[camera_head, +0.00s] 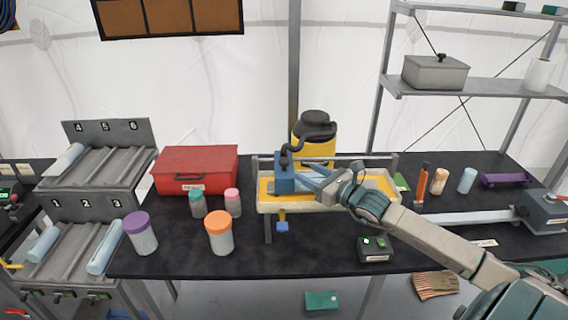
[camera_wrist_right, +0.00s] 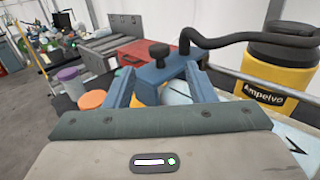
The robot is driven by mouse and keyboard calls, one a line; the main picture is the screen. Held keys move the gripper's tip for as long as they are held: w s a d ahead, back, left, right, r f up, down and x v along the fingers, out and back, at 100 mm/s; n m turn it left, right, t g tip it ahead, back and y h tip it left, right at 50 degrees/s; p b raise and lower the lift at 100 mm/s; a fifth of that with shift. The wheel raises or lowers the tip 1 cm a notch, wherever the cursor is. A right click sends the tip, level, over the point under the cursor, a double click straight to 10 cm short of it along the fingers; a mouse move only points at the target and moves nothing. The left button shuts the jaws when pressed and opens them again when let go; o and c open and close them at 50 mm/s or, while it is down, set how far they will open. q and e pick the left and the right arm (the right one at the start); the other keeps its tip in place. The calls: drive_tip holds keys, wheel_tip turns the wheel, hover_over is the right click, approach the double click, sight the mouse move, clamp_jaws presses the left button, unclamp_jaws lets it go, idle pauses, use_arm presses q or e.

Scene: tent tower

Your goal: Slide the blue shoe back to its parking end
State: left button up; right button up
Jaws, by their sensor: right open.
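The blue shoe (camera_head: 284,181) is a blue block with a black knob and a black hose on top. My right gripper (camera_head: 306,180) reaches in from the right, close beside the shoe. In the right wrist view, the blue shoe (camera_wrist_right: 158,73) shows ahead, between and beyond the two spread fingers of the right gripper (camera_wrist_right: 160,86). I cannot tell whether the fingers touch it. My left gripper is not in view.
A yellow tank with a black top (camera_head: 314,148) stands behind the tray, joined to the hose. A red case (camera_head: 196,170) and several lidded jars, one orange-lidded (camera_head: 219,232), stand left. A small dark box (camera_head: 375,248) sits in front, under my right arm.

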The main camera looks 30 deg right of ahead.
sight(288, 162)
drive_tip(key=b+x, duration=0.4)
drive_tip(key=x, duration=0.5)
drive_tip(key=shift+s+b, duration=0.1)
drive_tip(key=shift+b, duration=0.25)
drive_tip(key=shift+w+a, duration=0.25)
drive_tip(key=shift+w, duration=0.4)
